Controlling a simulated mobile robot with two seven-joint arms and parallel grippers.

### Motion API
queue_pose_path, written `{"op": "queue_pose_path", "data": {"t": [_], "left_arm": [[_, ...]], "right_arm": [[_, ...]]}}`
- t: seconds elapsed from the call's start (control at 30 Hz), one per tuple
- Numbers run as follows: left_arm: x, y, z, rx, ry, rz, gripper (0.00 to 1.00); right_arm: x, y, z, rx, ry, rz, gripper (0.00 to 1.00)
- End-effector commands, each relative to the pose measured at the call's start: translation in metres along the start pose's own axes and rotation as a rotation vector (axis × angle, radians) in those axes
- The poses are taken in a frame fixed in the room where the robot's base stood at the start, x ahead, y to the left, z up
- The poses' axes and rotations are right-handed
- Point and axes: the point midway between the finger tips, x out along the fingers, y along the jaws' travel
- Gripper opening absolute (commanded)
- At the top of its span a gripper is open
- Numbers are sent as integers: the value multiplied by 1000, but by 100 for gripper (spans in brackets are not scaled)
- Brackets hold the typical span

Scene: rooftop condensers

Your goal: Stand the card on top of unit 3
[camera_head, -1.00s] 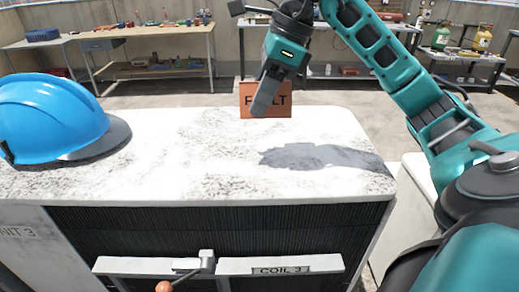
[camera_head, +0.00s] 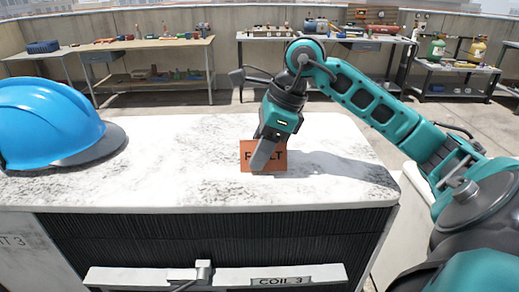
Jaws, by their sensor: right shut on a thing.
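The card (camera_head: 279,160) is a small orange-brown plate with dark lettering, partly hidden by my finger; it seems to read "FAULT". My right gripper (camera_head: 263,156) is shut on the card from above and holds it upright. The card's lower edge is at or very near the white, grey-streaked top of unit 3 (camera_head: 190,165); I cannot tell whether it touches. The unit's front carries a "COIL 3" label and part of a "3" marking at the left. My left gripper is not in view.
A blue hard hat (camera_head: 50,125) sits on the left of the unit's top. The top around the card is clear. A handle (camera_head: 203,271) is on the front bar. Workbenches (camera_head: 150,45) with tools and a shelf with bottles (camera_head: 455,70) stand along the back wall.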

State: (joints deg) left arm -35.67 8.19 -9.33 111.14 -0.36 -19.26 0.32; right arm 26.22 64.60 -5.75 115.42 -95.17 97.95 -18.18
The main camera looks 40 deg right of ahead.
Motion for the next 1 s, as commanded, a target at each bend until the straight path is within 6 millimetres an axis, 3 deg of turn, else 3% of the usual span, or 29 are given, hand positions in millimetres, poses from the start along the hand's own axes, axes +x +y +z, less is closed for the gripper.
{"op": "queue_pose_path", "data": {"t": [0.07,0.1,0.37,0.73,1.0], "left_arm": [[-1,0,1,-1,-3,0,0],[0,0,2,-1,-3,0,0],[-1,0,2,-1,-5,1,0],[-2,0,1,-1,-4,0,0],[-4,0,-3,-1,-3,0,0]], "right_arm": [[0,0,0,0,0,1,13],[1,0,0,0,0,1,44],[0,0,0,0,0,1,68],[-8,0,1,0,-1,-2,70],[-62,-1,1,1,-1,-6,70]]}}
